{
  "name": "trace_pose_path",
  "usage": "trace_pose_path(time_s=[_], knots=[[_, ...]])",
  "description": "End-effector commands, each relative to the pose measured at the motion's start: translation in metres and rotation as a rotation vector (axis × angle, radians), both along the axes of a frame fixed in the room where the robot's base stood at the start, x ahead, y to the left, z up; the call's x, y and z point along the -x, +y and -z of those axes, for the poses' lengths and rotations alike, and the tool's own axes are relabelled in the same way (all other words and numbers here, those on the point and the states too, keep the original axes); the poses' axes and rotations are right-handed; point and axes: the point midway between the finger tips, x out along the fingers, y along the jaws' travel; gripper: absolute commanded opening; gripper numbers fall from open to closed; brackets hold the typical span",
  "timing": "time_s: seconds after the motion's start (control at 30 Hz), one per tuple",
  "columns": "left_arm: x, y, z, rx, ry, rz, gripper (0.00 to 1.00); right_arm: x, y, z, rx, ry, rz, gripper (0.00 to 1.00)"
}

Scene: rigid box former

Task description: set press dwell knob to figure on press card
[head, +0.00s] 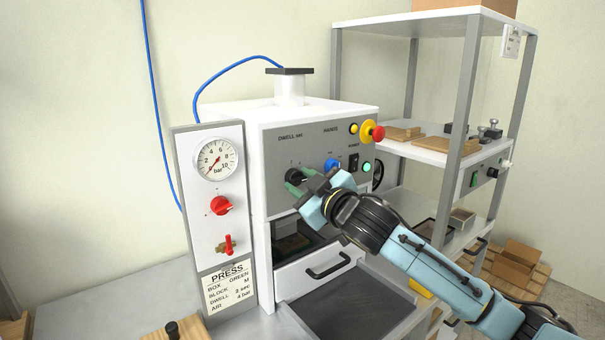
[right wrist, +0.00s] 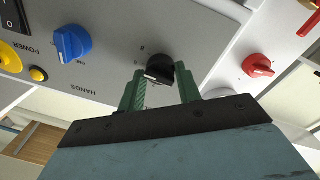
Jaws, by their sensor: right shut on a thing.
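The black dwell knob (head: 292,175) sits on the grey front panel of the press, under the "DWELL sec" lettering. My right gripper (head: 299,181) is at the panel with its green fingers either side of the knob, shut on it. In the right wrist view the knob (right wrist: 159,69) shows between the fingertips, with a white mark on its edge; the scale figure it points to is not readable. The press card (head: 229,287) is on the lower left plate and lists box green, block M, dwell apparently 3 sec, air 4 bar. My left gripper is not in view.
Close right of the knob are a blue knob (head: 332,165), a black power switch (head: 353,163) and a red emergency button (head: 377,133). A pressure gauge (head: 216,159) and red knob (head: 220,205) are left. A drawer (head: 318,271) is below.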

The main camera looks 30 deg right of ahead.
Motion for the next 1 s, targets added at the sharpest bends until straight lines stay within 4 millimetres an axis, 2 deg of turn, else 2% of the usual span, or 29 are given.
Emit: trace_pose_path(time_s=[0.2, 1.0], knots=[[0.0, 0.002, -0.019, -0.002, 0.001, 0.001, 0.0, 0.0, 0.0, -0.001, 0.209, -0.013, -0.001, 0.11], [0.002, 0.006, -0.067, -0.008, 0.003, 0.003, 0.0, 0.0, -0.001, 0.001, 0.966, -0.071, -0.004, 0.11]])
